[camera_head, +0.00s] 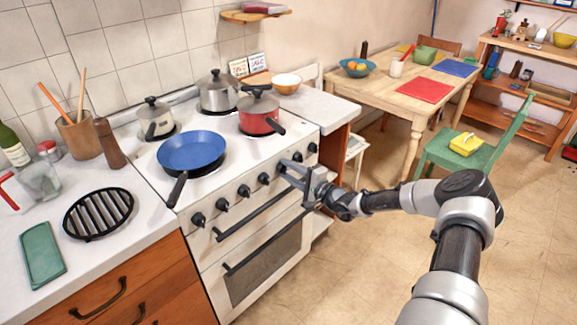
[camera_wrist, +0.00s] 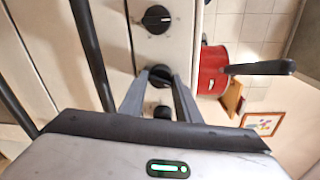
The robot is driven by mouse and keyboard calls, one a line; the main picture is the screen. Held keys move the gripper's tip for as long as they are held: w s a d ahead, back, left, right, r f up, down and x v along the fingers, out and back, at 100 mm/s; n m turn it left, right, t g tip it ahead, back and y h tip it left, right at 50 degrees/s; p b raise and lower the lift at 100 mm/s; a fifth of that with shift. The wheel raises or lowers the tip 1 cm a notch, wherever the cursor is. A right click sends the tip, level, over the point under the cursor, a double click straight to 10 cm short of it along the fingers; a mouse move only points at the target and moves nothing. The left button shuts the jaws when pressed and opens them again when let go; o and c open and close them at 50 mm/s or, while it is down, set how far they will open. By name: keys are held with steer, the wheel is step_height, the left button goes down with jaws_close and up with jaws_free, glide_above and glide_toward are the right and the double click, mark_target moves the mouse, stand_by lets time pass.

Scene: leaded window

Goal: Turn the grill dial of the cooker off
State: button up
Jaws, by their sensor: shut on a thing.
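The white cooker (camera_head: 215,255) stands left of centre in the head view, with a row of black dials along its front panel. My gripper (camera_head: 284,172) is at the right part of this row. In the wrist view, my gripper's two fingers (camera_wrist: 160,80) are shut on a black dial (camera_wrist: 160,72), one finger on each side. A neighbouring dial (camera_wrist: 157,19) shows clear of the fingers, its pale mark pointing sideways. Another dark dial (camera_wrist: 162,112) is partly hidden between the fingers. The held dial's mark and any label naming the grill dial cannot be made out.
A blue pan (camera_head: 192,150) sits on the hob, its handle (camera_head: 177,190) overhanging the front. A red pot (camera_head: 259,118) stands near the gripper. Oven door handles (camera_head: 262,255) project below the dials. Open floor (camera_head: 350,265) lies to the right.

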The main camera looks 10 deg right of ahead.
steer(key=shift+r+n+t+p, duration=0.15)
steer(key=shift+n+p, duration=0.5)
steer(key=shift+n, duration=0.35)
steer(key=shift+r+n+t+p, duration=0.15)
steer(key=shift+n+p, duration=0.5)
steer(key=shift+n, duration=0.35)
steer(key=shift+f, duration=0.1)
steer(key=o, duration=1)
steer(key=shift+f, duration=0.1)
steer(key=v, duration=1.7)
steer(key=shift+s+p, duration=0.2)
steer(key=shift+p, duration=0.2)
steer(key=shift+r, duration=0.3)
